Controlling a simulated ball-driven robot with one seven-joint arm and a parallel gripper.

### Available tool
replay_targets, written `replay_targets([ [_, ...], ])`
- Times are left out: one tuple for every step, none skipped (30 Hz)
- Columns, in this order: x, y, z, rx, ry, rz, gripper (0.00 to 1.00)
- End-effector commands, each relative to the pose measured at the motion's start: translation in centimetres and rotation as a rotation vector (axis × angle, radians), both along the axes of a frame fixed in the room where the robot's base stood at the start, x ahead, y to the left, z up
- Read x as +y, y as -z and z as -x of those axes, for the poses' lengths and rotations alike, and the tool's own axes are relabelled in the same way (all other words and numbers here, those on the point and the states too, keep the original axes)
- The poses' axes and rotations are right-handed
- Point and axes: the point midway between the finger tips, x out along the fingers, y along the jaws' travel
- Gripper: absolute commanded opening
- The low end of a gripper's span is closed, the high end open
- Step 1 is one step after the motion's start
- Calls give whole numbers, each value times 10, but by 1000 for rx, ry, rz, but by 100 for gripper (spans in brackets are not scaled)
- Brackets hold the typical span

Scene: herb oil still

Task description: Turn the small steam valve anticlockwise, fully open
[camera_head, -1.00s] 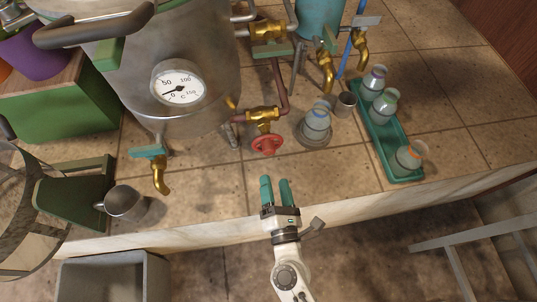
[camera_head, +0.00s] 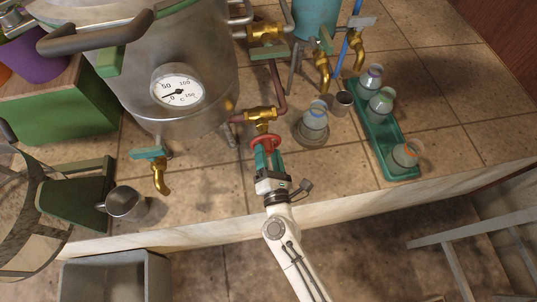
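The small steam valve has a brass body (camera_head: 259,114) and a red handwheel (camera_head: 267,141), on the copper pipe to the right of the steel still. My gripper (camera_head: 267,154) is at the handwheel, with its green fingers reaching up to it from the front. The fingers overlap the wheel's lower part and there is a narrow gap between them. The fingertips are partly hidden at the wheel, so I cannot tell whether they are closed on it.
The still (camera_head: 180,60) with its gauge (camera_head: 178,87) is to the left. A glass jar (camera_head: 314,122) and a metal cup (camera_head: 342,103) stand close to the right. A green tray (camera_head: 388,150) holds several bottles. A brass tap (camera_head: 160,178) and a mug (camera_head: 122,202) are at the left.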

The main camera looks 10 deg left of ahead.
Motion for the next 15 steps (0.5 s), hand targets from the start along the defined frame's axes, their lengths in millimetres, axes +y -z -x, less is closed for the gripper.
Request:
replay_targets([
  [0,0,0,0,0,0,50],
  [0,0,0,0,0,0,47],
  [0,0,0,0,0,0,43],
  [0,0,0,0,0,0,41],
  [0,0,0,0,0,0,38],
  [0,0,0,0,0,0,34],
  [0,0,0,0,0,0,31],
  [0,0,0,0,0,0,28],
  [0,0,0,0,0,0,24],
  [0,0,0,0,0,0,21],
  [0,0,0,0,0,0,18],
  [0,0,0,0,0,0,15],
  [0,0,0,0,0,0,12],
  [0,0,0,0,0,0,9],
  [0,0,0,0,0,0,6],
])
